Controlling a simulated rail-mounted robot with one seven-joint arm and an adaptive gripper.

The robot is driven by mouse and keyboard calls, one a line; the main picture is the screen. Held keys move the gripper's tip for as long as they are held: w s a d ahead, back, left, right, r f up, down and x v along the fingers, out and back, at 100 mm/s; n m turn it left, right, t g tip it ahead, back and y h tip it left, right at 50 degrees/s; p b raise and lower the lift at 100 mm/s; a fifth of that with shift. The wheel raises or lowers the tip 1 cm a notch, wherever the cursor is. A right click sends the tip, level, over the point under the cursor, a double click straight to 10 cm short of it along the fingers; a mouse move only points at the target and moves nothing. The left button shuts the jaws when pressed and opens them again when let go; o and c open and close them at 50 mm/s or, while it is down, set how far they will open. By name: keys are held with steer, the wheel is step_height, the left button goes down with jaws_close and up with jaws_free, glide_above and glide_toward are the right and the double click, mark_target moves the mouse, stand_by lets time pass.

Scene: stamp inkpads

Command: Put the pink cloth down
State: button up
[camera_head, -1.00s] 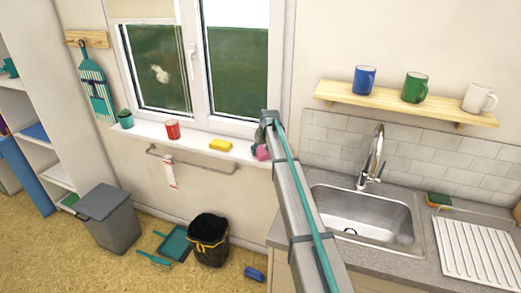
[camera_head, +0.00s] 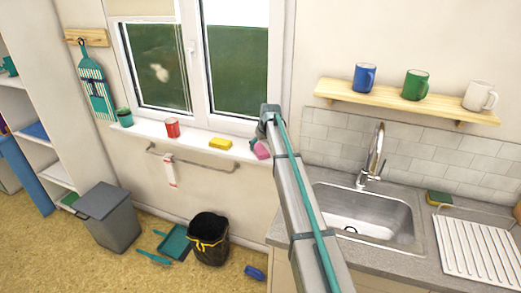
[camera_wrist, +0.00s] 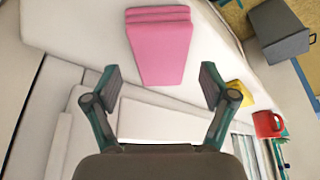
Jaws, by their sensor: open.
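The folded pink cloth (camera_head: 262,150) lies at the right end of the white windowsill (camera_head: 190,139). In the wrist view the cloth (camera_wrist: 160,50) lies flat on a white surface, with its folded layers at the far end. My gripper (camera_wrist: 161,85) is open, its two fingers spread apart with nothing held between them. In the head view my arm hides most of the gripper.
A yellow sponge (camera_head: 220,143), a red mug (camera_head: 172,128) and a green cup (camera_head: 125,117) stand along the sill to the left. A towel rail (camera_head: 205,163) runs below it. The sink (camera_head: 365,215) and tap (camera_head: 374,155) are to the right.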

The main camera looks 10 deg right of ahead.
steer(key=b+v, duration=0.2)
steer(key=v, duration=0.8)
